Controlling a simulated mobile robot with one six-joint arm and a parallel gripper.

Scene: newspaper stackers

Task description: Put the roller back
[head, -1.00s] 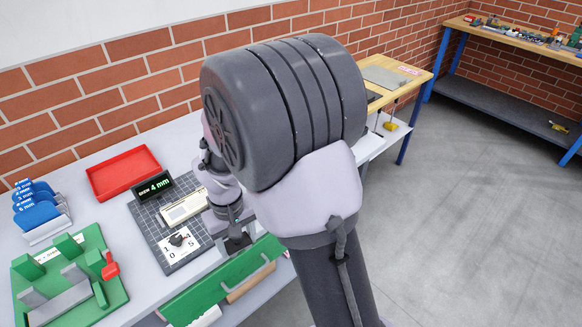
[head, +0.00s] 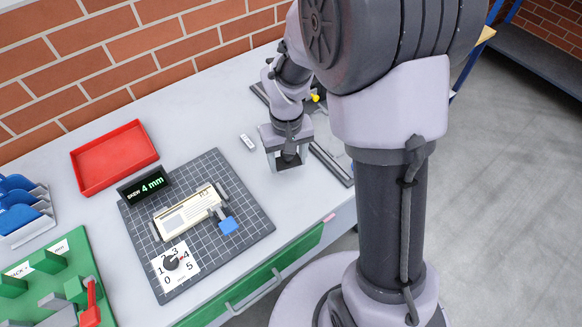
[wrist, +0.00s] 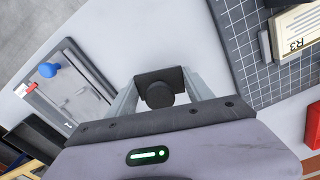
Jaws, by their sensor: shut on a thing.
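My gripper (head: 287,163) is shut on a dark piece (head: 290,156) with a round black end, above the bare bench right of the grid mat. The wrist view shows my gripper (wrist: 160,88) with the dark piece (wrist: 159,93) between the fingers. Its far side is hidden, so I cannot tell its full shape or be sure it is the roller. The cream R3 unit (head: 187,212) lies on the grid mat (head: 246,207), apart from my gripper. It also shows in the wrist view (wrist: 297,38).
A grey dark-edged tray (head: 328,148) lies right of my gripper, partly hidden by my arm. A small pale block (head: 248,142) lies to its left. A red tray (head: 113,155) stands behind.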

